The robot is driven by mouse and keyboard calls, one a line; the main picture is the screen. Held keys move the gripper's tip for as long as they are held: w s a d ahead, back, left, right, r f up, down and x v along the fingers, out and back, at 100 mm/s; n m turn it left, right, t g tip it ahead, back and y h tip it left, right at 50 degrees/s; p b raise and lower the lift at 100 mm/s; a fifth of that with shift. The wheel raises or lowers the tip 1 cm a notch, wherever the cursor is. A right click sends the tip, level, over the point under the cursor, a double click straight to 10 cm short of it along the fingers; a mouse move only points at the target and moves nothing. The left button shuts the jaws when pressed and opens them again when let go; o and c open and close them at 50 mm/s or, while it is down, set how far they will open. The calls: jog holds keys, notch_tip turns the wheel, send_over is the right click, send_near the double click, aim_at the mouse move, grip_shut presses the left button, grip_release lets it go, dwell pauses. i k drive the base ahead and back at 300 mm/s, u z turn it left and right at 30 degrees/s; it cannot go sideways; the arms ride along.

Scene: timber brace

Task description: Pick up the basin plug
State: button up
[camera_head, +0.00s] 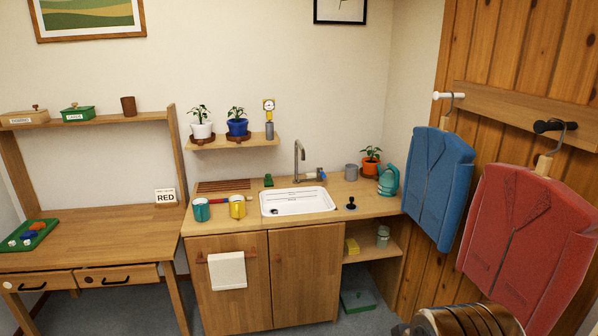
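A small black plug with an upright knob (351,204) stands on the wooden counter, just right of the white basin (297,211). It looks like the basin plug. The basin is set into the counter under a metal tap (299,160), and a dark round spot, apparently the drain, shows inside it at the left. I cannot make out my gripper's fingers. A shiny metallic part, perhaps of my arm, shows at the bottom right edge, well away from the plug.
A teal watering can (388,180), grey cup (351,172) and orange potted plant (371,161) stand behind the plug. Teal (201,210) and yellow (237,207) mugs stand left of the basin. Blue (438,190) and red (525,235) jackets hang at right. Counter around the plug is clear.

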aim_at(350, 207)
jog(key=u, duration=0.2)
jog(key=i, duration=1.45)
jog(key=u, duration=0.35)
jog(key=i, duration=1.1)
jog(key=u, duration=0.15)
